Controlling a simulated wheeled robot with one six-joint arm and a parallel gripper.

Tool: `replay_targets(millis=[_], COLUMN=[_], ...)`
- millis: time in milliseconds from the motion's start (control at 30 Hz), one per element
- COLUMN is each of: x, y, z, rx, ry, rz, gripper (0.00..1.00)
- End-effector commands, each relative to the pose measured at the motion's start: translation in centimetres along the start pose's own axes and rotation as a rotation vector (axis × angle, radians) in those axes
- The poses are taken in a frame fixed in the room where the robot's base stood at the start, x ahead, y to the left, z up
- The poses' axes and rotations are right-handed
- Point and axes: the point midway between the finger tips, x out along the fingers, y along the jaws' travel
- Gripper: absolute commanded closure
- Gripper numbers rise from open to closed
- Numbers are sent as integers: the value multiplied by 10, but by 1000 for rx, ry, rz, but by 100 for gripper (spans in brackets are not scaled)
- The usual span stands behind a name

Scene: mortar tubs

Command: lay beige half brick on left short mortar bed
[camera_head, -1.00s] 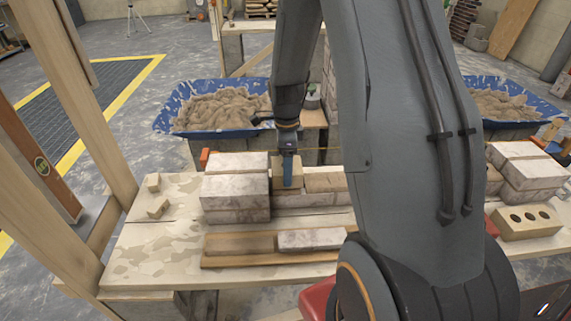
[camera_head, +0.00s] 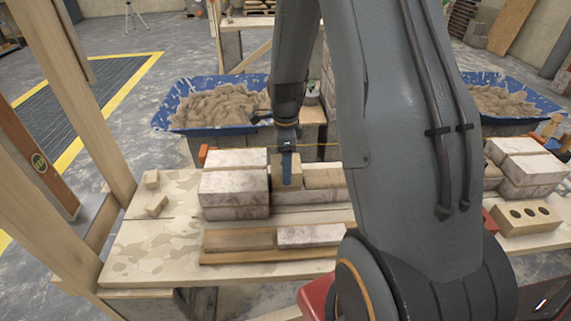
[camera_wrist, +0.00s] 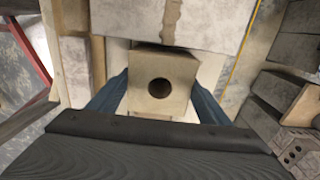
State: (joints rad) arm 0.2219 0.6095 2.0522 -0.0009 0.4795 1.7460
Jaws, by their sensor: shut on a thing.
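A beige half brick (camera_wrist: 162,84) with one round hole sits between the two blue fingers of my gripper (camera_wrist: 158,98) in the wrist view. In the head view my gripper (camera_head: 287,166) points down, shut on the half brick (camera_head: 291,177), which is at the brick wall's gap beside the taller white bricks on the left. A pale patch shows around the half brick in the wrist view; I cannot tell whether the brick touches it. The left short mortar bed cannot be clearly made out under the brick.
White-grey bricks (camera_head: 234,187) stand stacked left of the gripper. A board (camera_head: 232,255) carries a white brick (camera_head: 310,236) in front. Blue mortar tubs (camera_head: 212,128) stand behind. Two small offcuts (camera_head: 156,205) lie at left.

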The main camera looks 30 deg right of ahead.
Motion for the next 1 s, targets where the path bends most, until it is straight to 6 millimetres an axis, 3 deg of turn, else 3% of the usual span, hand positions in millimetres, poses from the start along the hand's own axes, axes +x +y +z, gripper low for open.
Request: replay_targets(millis=[333, 367, 500, 800, 1000], x=[3, 3, 3, 2, -20], y=[-1, -1, 0, 0, -1], z=[0, 0, 0, 0, 0], rx=[0, 0, 0, 0, 0], ry=[0, 0, 0, 0, -1], rz=[-2, -2, -1, 1, -3], gripper=[78, 27, 7, 7, 7])
